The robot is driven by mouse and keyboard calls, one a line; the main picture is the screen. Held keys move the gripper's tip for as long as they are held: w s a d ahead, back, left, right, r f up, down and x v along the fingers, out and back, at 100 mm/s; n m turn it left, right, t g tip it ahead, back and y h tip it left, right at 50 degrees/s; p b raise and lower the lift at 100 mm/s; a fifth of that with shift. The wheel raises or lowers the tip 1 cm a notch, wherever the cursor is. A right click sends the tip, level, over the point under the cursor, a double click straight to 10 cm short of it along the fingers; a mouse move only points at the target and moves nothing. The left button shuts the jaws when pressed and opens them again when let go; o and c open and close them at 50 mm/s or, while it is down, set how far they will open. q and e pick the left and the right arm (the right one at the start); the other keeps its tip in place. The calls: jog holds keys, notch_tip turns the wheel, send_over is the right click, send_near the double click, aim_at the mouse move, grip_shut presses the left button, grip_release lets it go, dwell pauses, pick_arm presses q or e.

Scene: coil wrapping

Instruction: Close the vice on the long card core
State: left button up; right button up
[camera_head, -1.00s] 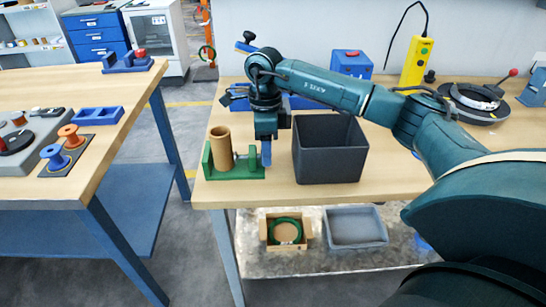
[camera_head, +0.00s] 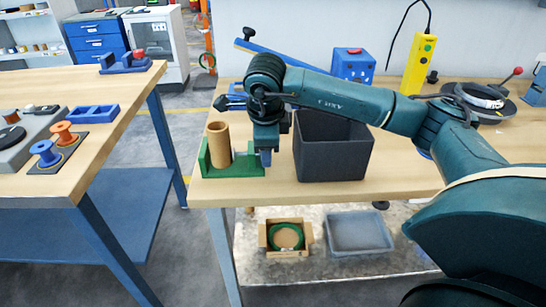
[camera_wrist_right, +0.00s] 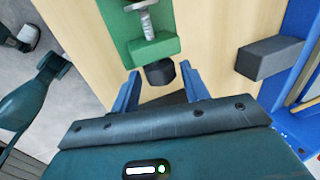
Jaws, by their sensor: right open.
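The long card core (camera_head: 218,146) is a tan tube standing upright in the green vice (camera_head: 235,171) near the left end of the right-hand bench. My right gripper (camera_head: 265,158) points down at the vice's right end. In the right wrist view, the vice's green end block (camera_wrist_right: 152,48) carries a metal screw (camera_wrist_right: 147,20) and a dark knob (camera_wrist_right: 160,72). The blue fingers of my right gripper (camera_wrist_right: 160,69) are open, one on each side of the knob, with gaps visible. The core's contact with the jaws is unclear. My left gripper is out of view.
A black open bin (camera_head: 333,165) stands close to the right of my gripper. A grey block (camera_wrist_right: 270,58) beside a blue fixture lies right in the wrist view. A blue box (camera_head: 352,65) and yellow device (camera_head: 419,62) stand at the back. The bench's front edge is near the vice.

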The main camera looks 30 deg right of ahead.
jog(key=b, duration=0.2)
jog(key=f+t+b, duration=0.1)
jog(key=b, duration=0.1)
jog(key=shift+s+a+f+t+h, duration=0.2)
jog(key=shift+t+h, duration=0.1)
jog(key=shift+h, duration=0.1)
jog(key=shift+s+r+t+h+b, duration=0.1)
jog(key=shift+t+h+b, duration=0.3)
jog(key=shift+b, duration=0.6)
jog(key=shift+r+b, duration=0.1)
jog(key=shift+b, duration=0.3)
jog(key=shift+r+t, duration=0.35)
jog(key=shift+t, duration=0.05)
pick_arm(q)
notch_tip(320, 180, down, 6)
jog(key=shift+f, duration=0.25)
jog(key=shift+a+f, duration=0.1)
